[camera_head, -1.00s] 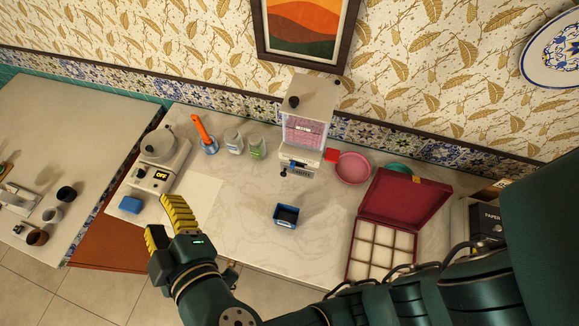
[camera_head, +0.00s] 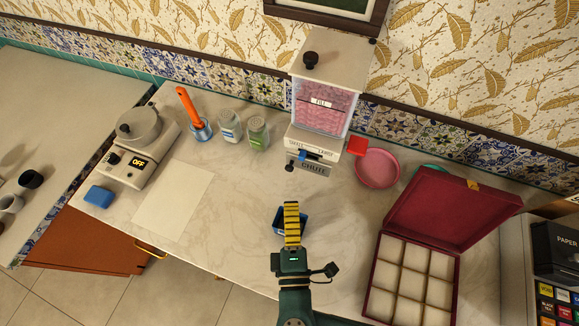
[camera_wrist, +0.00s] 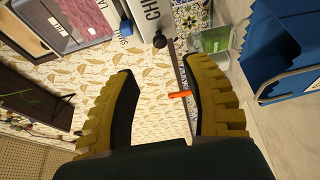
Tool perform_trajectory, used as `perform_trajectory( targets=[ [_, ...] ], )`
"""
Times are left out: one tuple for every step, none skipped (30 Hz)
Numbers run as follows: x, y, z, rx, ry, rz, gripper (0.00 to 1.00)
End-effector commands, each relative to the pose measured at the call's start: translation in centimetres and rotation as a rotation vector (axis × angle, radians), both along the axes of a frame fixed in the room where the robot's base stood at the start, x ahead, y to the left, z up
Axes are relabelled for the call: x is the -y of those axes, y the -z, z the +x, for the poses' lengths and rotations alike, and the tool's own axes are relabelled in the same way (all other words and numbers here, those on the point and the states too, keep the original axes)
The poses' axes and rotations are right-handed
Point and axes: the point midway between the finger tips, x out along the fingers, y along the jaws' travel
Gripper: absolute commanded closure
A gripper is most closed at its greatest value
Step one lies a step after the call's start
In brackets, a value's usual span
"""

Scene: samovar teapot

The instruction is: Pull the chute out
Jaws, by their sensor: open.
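The candy dispenser (camera_head: 322,108) stands against the wall, with a clear bin of pink contents and a black lid knob. The grey block labelled "CHUTE" (camera_head: 312,168) sits at its lower front, below a blue part (camera_head: 306,156). In the wrist view the chute (camera_wrist: 150,14) shows at the top edge, partly cut off. My gripper (camera_head: 291,206) is in front of the dispenser, over a small blue box (camera_head: 278,219), apart from the chute. In the wrist view, my gripper's yellow ridged fingers (camera_wrist: 160,70) are spread wide with nothing between them.
A red piece (camera_head: 357,146) juts out at the dispenser's right, by a pink bowl (camera_head: 377,169). A burgundy compartment box (camera_head: 372,262) stands open at right. Two jars, an orange-handled tool (camera_head: 187,105) and a small scale-like appliance (camera_head: 130,168) are at left. The counter before the dispenser is mostly clear.

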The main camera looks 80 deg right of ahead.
Motion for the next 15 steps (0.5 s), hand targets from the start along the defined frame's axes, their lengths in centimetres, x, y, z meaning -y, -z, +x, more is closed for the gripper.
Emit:
perform_trajectory(
  targets=[
    [1.0, 0.0, 0.1, 0.001, 0.009, 0.000, 0.51],
    [1.6, 0.0, 0.3, 0.003, 0.010, 0.001, 0.51],
    [2.3, 0.0, 0.5, 0.003, 0.009, 0.001, 0.51],
    [2.9, 0.0, 0.6, 0.002, 0.009, 0.000, 0.51],
    [3.4, 0.0, 0.7, 0.002, 0.010, 0.000, 0.51],
    [4.2, 0.0, 1.1, 0.003, 0.009, 0.000, 0.51],
    [4.8, 0.0, 1.2, 0.002, 0.009, 0.000, 0.51],
    [5.5, 0.0, 1.4, 0.002, 0.009, 0.000, 0.51],
    [6.3, -0.1, 1.6, 0.003, 0.009, -0.001, 0.51],
    [7.0, 0.0, 1.8, 0.002, 0.009, 0.000, 0.51],
    [7.6, 0.0, 2.0, 0.002, 0.008, 0.000, 0.51],
    [8.4, 0.0, 2.2, 0.002, 0.008, 0.000, 0.51],
    [8.8, 0.0, 2.4, 0.001, 0.006, -0.001, 0.51],
    [9.3, 0.0, 2.6, 0.002, 0.006, 0.000, 0.51],
    [9.8, 0.0, 2.8, 0.001, 0.004, -0.001, 0.51]
  ],
)
